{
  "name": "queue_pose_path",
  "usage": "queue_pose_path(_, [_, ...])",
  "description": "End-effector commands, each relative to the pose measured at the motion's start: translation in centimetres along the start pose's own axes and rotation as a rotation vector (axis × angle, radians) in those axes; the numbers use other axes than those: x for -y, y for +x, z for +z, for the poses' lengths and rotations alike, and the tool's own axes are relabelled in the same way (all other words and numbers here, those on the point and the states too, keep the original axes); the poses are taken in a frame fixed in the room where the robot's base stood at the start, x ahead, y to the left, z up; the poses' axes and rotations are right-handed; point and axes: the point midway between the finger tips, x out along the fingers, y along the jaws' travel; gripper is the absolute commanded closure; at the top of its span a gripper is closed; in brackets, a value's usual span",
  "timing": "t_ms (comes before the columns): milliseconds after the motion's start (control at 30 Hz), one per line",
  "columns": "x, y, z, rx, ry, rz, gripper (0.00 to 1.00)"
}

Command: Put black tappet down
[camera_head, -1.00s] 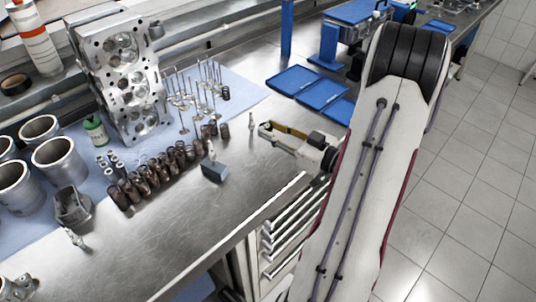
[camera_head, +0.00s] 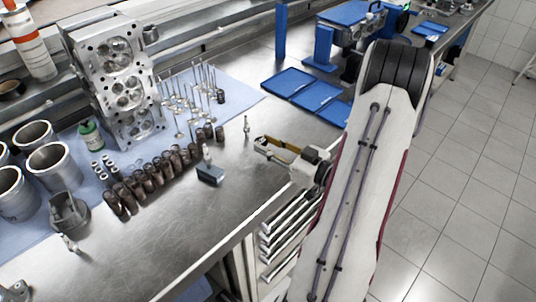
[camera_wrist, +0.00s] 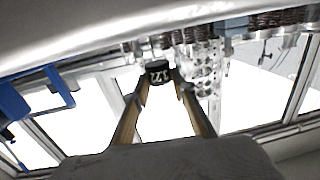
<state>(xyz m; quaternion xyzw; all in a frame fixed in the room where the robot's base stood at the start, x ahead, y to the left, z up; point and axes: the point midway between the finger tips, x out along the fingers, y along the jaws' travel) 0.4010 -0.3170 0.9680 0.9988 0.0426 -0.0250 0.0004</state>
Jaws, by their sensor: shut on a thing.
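The black tappet is a small dark cylinder with pale digits on its face. In the wrist view the tappet (camera_wrist: 159,72) sits between the tips of my gripper (camera_wrist: 160,82), whose two brown fingers are shut on it. In the head view my gripper (camera_head: 262,148) points left near the front edge of the steel bench. The tappet cannot be made out there. Whether it touches any surface is not clear.
A grey-blue block (camera_head: 210,174) with a spark plug on it stands left of my gripper. Another spark plug (camera_head: 246,127) stands just behind. Dark springs (camera_head: 150,175) and blue trays (camera_head: 308,90) lie farther off. Bare bench (camera_head: 175,235) lies front left.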

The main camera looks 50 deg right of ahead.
Motion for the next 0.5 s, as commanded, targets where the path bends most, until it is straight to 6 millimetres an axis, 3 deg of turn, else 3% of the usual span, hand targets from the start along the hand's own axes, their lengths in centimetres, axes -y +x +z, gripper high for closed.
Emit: queue_pose_path(500, [0.0, 0.2, 3.6, 0.000, 0.000, 0.000, 0.96])
